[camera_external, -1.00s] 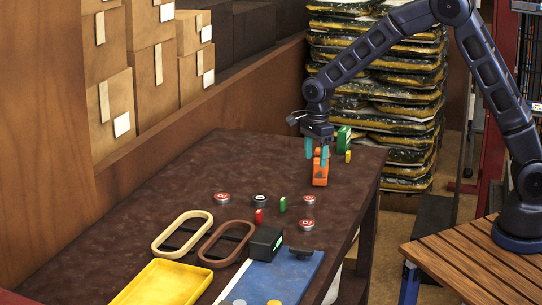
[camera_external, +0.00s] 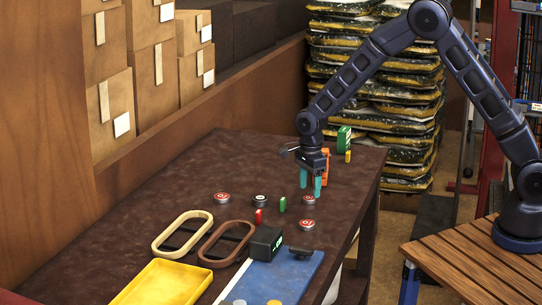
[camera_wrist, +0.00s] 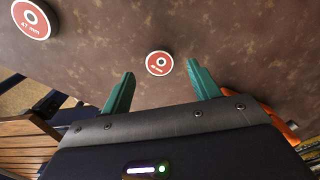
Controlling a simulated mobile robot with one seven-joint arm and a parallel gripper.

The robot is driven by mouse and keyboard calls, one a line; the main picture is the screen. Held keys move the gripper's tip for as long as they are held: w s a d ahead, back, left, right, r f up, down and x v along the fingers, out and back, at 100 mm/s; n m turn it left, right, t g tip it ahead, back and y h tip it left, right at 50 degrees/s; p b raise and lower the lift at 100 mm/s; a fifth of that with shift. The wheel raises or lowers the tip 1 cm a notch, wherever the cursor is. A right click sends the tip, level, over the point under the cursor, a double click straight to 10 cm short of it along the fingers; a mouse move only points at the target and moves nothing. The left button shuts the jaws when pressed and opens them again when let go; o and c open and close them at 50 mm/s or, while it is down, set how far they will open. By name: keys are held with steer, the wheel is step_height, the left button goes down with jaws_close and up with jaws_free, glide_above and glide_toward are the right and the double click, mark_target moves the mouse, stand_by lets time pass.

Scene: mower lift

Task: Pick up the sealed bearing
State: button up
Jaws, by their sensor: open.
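Several round, dark-rimmed discs that look like sealed bearings lie flat on the brown table. One red-faced disc (camera_external: 309,199) is just below my gripper (camera_external: 311,187). In the wrist view this red disc (camera_wrist: 159,63) sits between and slightly beyond the teal fingertips of my open, empty gripper (camera_wrist: 160,74); its label is too small to read surely. A second red disc (camera_external: 307,224), nearer the external camera, reads "47 mm" in the wrist view (camera_wrist: 31,19). A third red disc (camera_external: 221,198) and a black-and-white-faced disc (camera_external: 260,200) lie to the left.
An orange object (camera_external: 325,165) stands close behind my gripper. Small green (camera_external: 283,204) and red (camera_external: 259,216) pieces lie near the discs. A dark box with a display (camera_external: 265,243), a blue mat (camera_external: 285,278), oval frames (camera_external: 183,233) and a yellow tray (camera_external: 165,284) fill the table's front.

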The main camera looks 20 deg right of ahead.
mark_target(309, 198)
steer(key=shift+f, duration=1.55)
steer(key=c, duration=1.1)
steer(key=shift+r, duration=0.15)
